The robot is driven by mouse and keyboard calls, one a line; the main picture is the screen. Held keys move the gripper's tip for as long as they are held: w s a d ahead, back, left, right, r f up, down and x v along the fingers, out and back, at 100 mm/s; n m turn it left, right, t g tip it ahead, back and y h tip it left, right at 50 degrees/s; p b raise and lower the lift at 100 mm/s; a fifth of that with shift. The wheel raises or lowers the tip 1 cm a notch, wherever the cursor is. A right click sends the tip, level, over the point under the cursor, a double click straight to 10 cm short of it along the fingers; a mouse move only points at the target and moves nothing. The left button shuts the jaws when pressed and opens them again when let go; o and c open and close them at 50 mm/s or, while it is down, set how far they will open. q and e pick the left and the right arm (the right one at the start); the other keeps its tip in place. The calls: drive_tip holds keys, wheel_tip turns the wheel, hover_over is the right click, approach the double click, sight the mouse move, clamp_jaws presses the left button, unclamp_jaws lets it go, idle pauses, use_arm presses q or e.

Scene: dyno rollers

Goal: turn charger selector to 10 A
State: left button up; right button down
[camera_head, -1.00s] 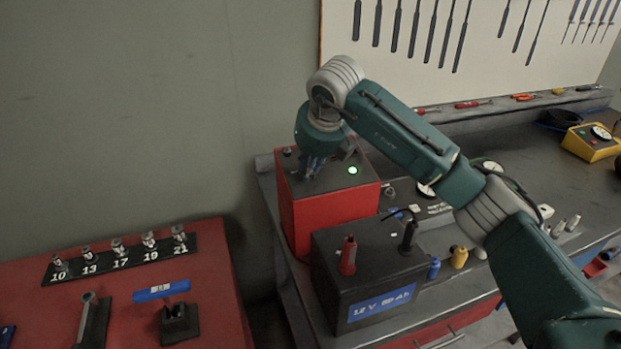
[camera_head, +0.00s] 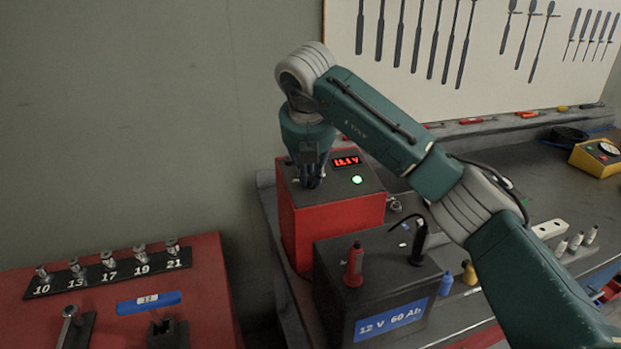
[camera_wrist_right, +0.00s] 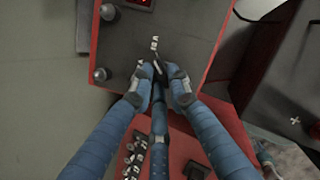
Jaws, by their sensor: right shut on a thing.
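The charger (camera_head: 335,228) is a red box with a dark top at the left end of the bench, with a lit red display (camera_head: 347,161) and a green light (camera_head: 357,180). My right gripper (camera_head: 311,178) points down onto the charger's top. In the right wrist view its blue fingers (camera_wrist_right: 160,86) close around a small dark selector knob (camera_wrist_right: 159,70), mostly hidden between them. Small white labels (camera_wrist_right: 154,44) sit around the knob; I cannot read which one it points at. My left gripper is not in view.
A black battery (camera_head: 380,285) with a red clamp (camera_head: 353,265) and a black clamp (camera_head: 419,243) stands right in front of the charger. Round terminals (camera_wrist_right: 101,75) rise from the charger's top. A red cabinet top with several sockets (camera_head: 109,265) lies at the left.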

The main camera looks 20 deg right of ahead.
drive_tip(key=shift+w+r+m, duration=0.1)
drive_tip(key=shift+r+m, duration=0.1)
drive_tip(key=shift+m, duration=0.2)
drive_tip(key=c, duration=1.7)
unclamp_jaws()
drive_tip(key=shift+f, duration=0.1)
drive_tip(key=shift+o, duration=0.2)
drive_tip(key=v, duration=1.2)
